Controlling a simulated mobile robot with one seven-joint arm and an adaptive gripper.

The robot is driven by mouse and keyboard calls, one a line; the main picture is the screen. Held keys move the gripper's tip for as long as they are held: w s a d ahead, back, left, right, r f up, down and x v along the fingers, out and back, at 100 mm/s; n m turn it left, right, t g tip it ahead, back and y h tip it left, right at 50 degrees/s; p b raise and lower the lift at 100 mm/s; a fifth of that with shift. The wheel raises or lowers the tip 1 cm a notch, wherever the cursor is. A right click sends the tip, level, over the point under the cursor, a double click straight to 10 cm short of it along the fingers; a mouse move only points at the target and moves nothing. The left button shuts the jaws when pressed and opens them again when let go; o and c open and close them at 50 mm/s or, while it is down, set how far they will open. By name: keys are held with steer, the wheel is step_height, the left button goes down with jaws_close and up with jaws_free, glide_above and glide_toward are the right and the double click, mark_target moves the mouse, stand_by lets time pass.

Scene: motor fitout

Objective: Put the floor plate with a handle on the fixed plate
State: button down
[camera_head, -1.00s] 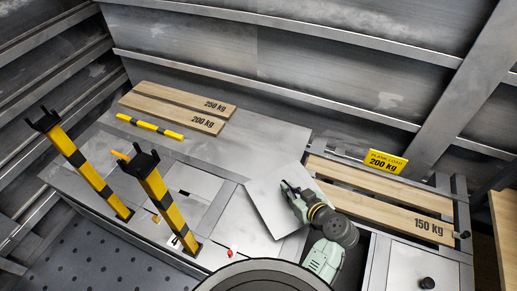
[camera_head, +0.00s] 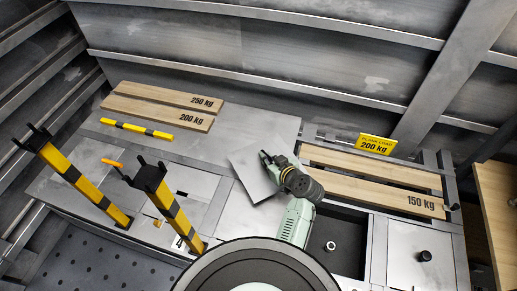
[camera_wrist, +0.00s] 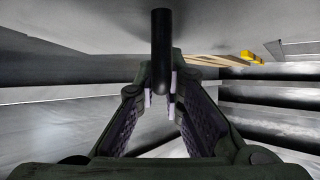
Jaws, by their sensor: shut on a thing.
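A thin grey floor plate (camera_head: 251,174) hangs from my gripper (camera_head: 268,160) in the head view, turned at an angle above the deck. My gripper is shut on its handle (camera_wrist: 161,45), a black rod between the fingers in the wrist view. The plate's grey face fills the top of the wrist view (camera_wrist: 90,22). A large grey plate (camera_head: 245,110) lies flat behind and under it; I cannot tell whether this is the fixed plate. Another plate with a black knob (camera_head: 424,256) lies at the lower right. My gripper hides part of the held plate.
A dark opening (camera_head: 345,225) lies right of my arm. Planks marked 150 kg (camera_head: 375,189) lie at right, below a yellow sign (camera_head: 376,144). Planks marked 200 kg (camera_head: 150,110) and a striped bar (camera_head: 137,129) lie at back left. Two striped posts (camera_head: 164,205) stand at left.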

steer(key=w+a, duration=0.1)
steer(key=w, duration=0.2)
steer(key=w+a+p, duration=0.1)
steer(key=w, duration=0.1)
steer(key=shift+w+a+f, duration=0.15)
steer(key=shift+w+a, duration=0.2)
steer(key=shift+w+f, duration=0.1)
steer(key=shift+f, duration=0.05)
steer(key=shift+f+p, duration=0.35)
steer(key=shift+f, duration=1.3)
steer(key=shift+f, duration=0.2)
steer(key=c, duration=1.7)
jaws_free()
